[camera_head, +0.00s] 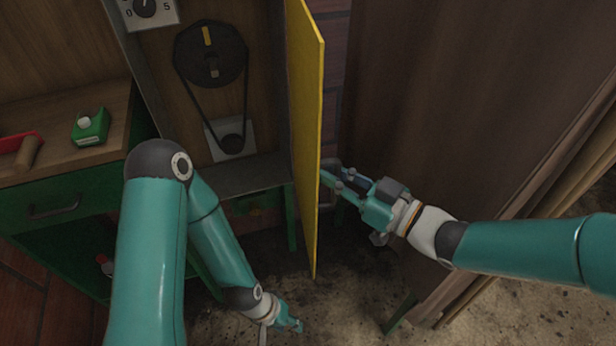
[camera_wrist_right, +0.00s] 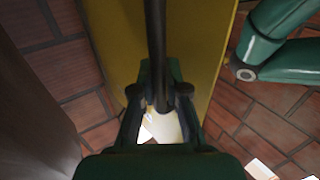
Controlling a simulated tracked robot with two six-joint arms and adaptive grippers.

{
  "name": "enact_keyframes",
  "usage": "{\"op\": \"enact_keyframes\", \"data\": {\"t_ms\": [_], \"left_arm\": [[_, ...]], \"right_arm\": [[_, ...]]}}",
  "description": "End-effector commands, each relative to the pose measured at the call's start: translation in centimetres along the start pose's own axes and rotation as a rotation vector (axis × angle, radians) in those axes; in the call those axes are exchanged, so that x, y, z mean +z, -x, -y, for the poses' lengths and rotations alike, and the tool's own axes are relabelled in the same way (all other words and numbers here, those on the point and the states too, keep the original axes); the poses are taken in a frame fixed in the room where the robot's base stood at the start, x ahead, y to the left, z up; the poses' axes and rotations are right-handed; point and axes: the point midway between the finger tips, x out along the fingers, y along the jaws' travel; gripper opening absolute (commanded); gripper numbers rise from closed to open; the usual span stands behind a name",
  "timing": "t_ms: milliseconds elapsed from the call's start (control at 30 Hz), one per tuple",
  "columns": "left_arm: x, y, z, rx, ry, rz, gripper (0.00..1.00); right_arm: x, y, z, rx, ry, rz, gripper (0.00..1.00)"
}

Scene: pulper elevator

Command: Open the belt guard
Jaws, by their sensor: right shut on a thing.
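The belt guard (camera_head: 308,120) is a yellow panel that stands swung out from the machine, seen nearly edge-on. Behind it, the belt and its large dark pulley (camera_head: 211,54) and small lower pulley (camera_head: 232,143) are exposed. My right gripper (camera_head: 338,180) is at the guard's right-hand face. In the right wrist view, my right gripper (camera_wrist_right: 160,97) is shut on a dark bar-shaped handle (camera_wrist_right: 155,45) in front of the yellow guard (camera_wrist_right: 198,60). My left gripper (camera_head: 290,325) hangs low over the floor, away from the guard; its fingers are too small to read.
A wooden bench (camera_head: 62,160) at the left holds a green box with a pale button (camera_head: 90,126) and a red tool with a wooden handle (camera_head: 25,150). A dial (camera_head: 146,8) is above the pulley. A large brown panel (camera_head: 450,100) stands close at the right. The lower floor is clear.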

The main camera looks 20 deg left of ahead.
Motion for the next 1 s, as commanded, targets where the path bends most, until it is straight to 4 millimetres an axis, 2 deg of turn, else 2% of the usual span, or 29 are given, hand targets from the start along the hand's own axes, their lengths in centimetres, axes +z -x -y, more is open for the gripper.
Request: {"op": "enact_keyframes", "data": {"t_ms": [67,333,367,433,767,867,1000], "left_arm": [[0.0,0.2,-0.1,0.000,0.000,0.000,0.40],[0.0,0.1,0.0,0.000,0.000,0.000,0.40],[0.0,0.1,0.0,0.000,0.000,0.000,0.40],[0.0,0.1,0.0,0.000,0.000,0.000,0.40],[0.0,0.2,-0.1,0.000,0.000,0.000,0.40],[0.0,0.2,-0.1,0.000,0.000,0.000,0.40],[0.0,0.2,-0.1,0.000,0.000,0.000,0.40]], "right_arm": [[-0.2,0.5,-0.7,0.003,-0.001,-0.002,0.00],[-0.1,0.5,-0.7,-0.001,-0.001,-0.002,0.00],[-0.1,0.5,-0.7,-0.001,-0.001,-0.002,0.14],[-0.1,0.5,-0.6,-0.001,-0.001,-0.002,0.25],[0.0,0.7,-0.6,-0.001,-0.001,0.000,0.25],[0.0,1.3,-0.7,0.001,-0.001,0.000,0.25],[0.0,3.3,-0.8,0.003,-0.001,-0.001,0.25]]}}
